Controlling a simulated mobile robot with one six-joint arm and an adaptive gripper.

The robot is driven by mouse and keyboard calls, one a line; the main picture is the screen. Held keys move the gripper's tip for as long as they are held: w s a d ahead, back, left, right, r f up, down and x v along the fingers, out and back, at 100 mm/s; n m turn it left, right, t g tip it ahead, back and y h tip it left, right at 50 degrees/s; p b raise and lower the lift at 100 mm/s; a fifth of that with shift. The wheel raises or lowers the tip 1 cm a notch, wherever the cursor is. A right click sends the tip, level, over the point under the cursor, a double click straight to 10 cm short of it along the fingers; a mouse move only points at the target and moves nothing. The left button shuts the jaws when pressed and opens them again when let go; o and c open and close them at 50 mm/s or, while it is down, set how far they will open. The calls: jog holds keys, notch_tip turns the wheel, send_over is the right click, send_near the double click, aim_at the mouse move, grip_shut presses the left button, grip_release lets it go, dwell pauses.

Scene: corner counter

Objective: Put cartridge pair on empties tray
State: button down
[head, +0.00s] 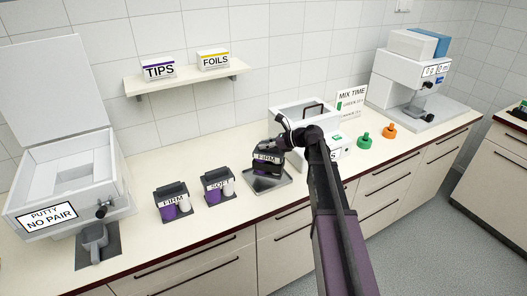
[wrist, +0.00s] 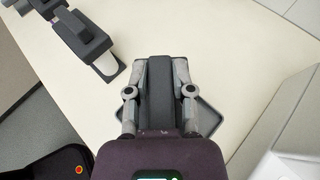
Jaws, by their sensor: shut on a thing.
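My gripper (head: 272,146) is shut on the dark top of a cartridge pair (head: 267,163) with a label that seems to read FIRM. The pair is upright, over a shallow grey tray (head: 286,181); I cannot tell whether it touches the tray. In the wrist view my gripper (wrist: 160,68) has a finger on each side of the pair's dark bar (wrist: 159,92), and the tray's edge (wrist: 208,117) shows beneath. Two other pairs, one marked FIRM (head: 171,203) and one marked SOFT (head: 218,187), stand on the counter left of the tray.
A white putty machine (head: 70,180) at left displays NO PAIR. A white box (head: 300,113) stands behind the tray, partly hidden by my arm. A green piece (head: 364,139) and an orange piece (head: 389,131) lie right. A shelf (head: 188,80) holds TIPS and FOILS boxes.

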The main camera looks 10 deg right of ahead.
aim_at(263, 151)
dwell(0.3)
jog(key=shift+w, duration=0.25)
jog(key=shift+w+a+f+b, duration=0.25)
jog(key=shift+w+f+b, duration=0.15)
jog(key=shift+f+b, duration=1.4)
jog(key=shift+f, duration=0.15)
jog(key=shift+c, duration=2.4)
grip_release()
